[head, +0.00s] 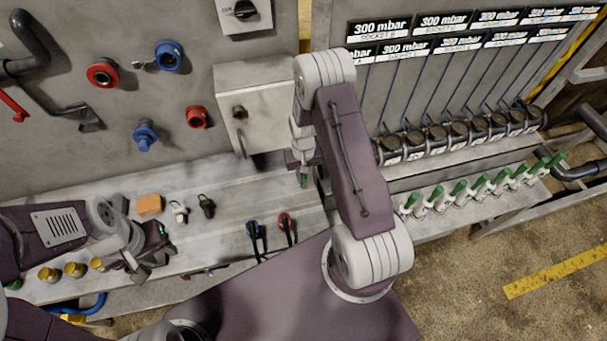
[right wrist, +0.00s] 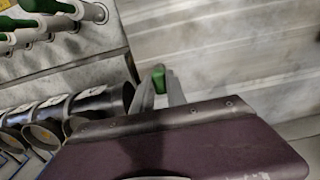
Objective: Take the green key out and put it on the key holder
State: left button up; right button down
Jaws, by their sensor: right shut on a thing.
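My right gripper (head: 303,165) is shut on a small green piece, which I take to be the green key (head: 303,180). The piece hangs below the gripper, above the metal shelf. The right wrist view shows the green key (right wrist: 158,79) at the fingertips; most of it is hidden by the gripper. My left gripper (head: 148,252) is low at the left, over the shelf's front, away from the key; its finger gap is unclear. I cannot pick out the key holder for certain.
The shelf (head: 225,225) carries an orange block (head: 149,204) and blue and red-topped items. Red and blue knobs (head: 168,56) and a grey box (head: 262,95) are on the wall. A row of green-handled valves (head: 460,188) stands right of my arm, below black round fittings (head: 437,137).

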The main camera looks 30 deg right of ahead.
jog(key=shift+f+b, duration=0.6)
jog(key=shift+f, duration=0.2)
dwell(0.7)
jog(key=c, duration=1.3)
grip_release()
jog(key=shift+r, duration=0.1)
jog(key=shift+c, duration=0.2)
notch_tip(320, 180, up, 7)
jog(key=p, duration=0.6)
